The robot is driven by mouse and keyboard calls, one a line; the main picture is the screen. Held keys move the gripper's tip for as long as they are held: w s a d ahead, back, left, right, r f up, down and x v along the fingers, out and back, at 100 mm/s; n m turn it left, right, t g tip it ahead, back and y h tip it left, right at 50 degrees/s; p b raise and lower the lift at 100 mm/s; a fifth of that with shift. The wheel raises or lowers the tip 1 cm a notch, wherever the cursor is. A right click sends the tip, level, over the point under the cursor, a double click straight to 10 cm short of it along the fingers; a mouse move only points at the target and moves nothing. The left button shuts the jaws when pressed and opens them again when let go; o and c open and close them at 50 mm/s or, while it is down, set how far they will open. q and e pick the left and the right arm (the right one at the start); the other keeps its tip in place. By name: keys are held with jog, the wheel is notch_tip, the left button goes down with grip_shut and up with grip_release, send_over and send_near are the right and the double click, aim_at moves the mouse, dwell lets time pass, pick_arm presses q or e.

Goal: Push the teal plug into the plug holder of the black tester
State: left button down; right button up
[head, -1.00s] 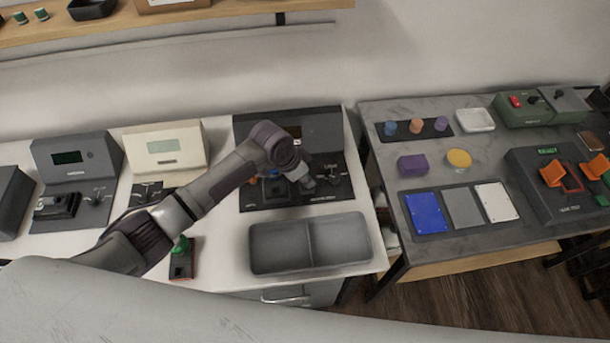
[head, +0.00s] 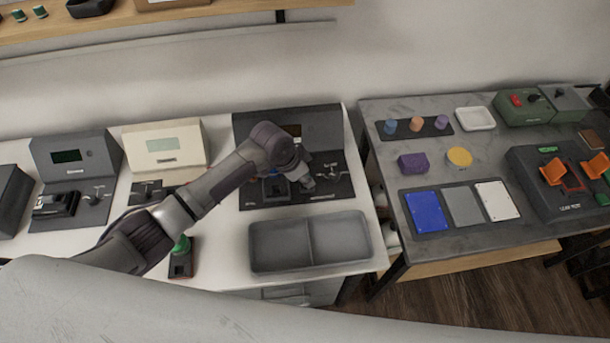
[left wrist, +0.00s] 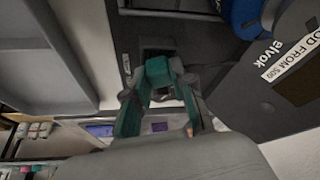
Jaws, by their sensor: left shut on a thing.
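The black tester (head: 340,190) stands at the back right of the white bench, with a dark base plate in front of its raised housing. My left gripper (head: 303,182) is low over the middle of that plate. In the left wrist view my left gripper (left wrist: 158,88) is shut on the teal plug (left wrist: 158,72). The plug holder (left wrist: 157,46) shows as a dark recessed part just beyond the plug; I cannot tell how far the plug is in it. The plug is hidden in the head view. My right gripper is not in view.
A grey two-part tray (head: 310,270) lies in front of the tester. A cream device (head: 165,172) and a grey device (head: 75,170) stand to the left. A green-topped item (head: 181,262) is beside my left arm. A blue round part (left wrist: 243,14) sits near the gripper.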

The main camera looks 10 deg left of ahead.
pick_arm(q)
jog(key=shift+f, duration=0.1)
jog(key=c, duration=0.9)
grip_release()
jog(key=shift+o, duration=1.4)
jog(key=shift+r, duration=0.2)
jog(key=shift+r+p, duration=1.25)
jog(key=shift+p, duration=0.45)
jog(key=shift+r, duration=0.15)
